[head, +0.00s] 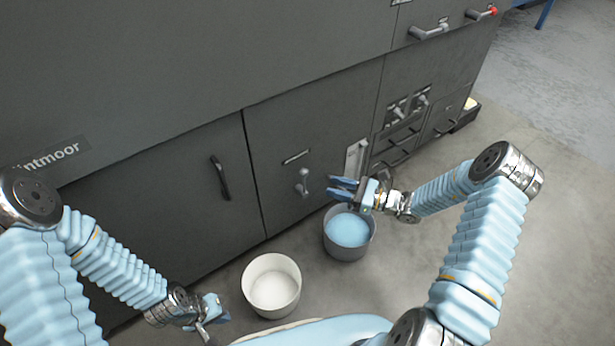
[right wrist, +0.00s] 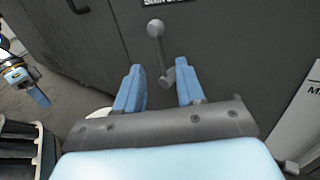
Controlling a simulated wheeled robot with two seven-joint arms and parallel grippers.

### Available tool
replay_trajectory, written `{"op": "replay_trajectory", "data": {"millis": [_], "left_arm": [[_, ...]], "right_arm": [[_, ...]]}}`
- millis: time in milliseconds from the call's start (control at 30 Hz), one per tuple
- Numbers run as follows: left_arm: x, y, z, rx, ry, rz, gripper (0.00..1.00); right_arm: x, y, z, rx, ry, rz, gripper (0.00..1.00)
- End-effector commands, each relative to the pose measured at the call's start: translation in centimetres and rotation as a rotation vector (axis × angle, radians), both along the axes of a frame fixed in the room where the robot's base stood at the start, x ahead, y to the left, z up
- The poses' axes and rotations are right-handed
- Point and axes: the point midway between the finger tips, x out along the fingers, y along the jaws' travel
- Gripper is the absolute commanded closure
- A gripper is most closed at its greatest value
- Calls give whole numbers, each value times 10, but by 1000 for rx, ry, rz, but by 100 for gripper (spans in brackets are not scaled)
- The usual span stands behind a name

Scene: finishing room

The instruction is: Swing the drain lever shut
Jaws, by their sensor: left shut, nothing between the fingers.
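The drain lever (head: 302,183) is a small grey lever with a round knob on the dark cabinet front, below a narrow label. In the right wrist view the lever (right wrist: 157,45) stands roughly upright, leaning slightly left, with its lower end seen between the fingers. My right gripper (head: 343,187) is open and just right of the lever in the head view. Its fingers (right wrist: 158,88) also show in the right wrist view, apart, with no clear contact on the lever. My left gripper (head: 213,312) is shut and empty, low at the left near the white bucket.
A grey bucket (head: 348,252) with blue liquid stands on the floor below my right gripper. A white bucket (head: 272,287) stands to its left. A door handle (head: 220,178) sticks out left of the lever. A pale gauge plate (head: 355,158) is to its right.

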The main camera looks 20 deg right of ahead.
Motion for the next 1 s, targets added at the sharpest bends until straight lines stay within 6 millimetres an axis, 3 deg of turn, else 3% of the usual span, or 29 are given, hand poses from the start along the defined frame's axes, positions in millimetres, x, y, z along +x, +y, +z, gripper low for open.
{"op": "replay_trajectory", "data": {"millis": [200, 400, 800, 1000], "left_arm": [[0, 0, -1, 0, 0, 0, 100], [0, 0, -1, -1, 0, 0, 100], [0, 0, -2, -1, 0, 0, 100], [0, 0, -2, -1, 0, 0, 100]], "right_arm": [[30, 42, 0, -1, -2, 4, 62], [47, 66, 0, -2, 0, 3, 62], [53, 73, 0, -2, 0, 2, 62], [53, 73, 0, -2, 0, 2, 91]]}}
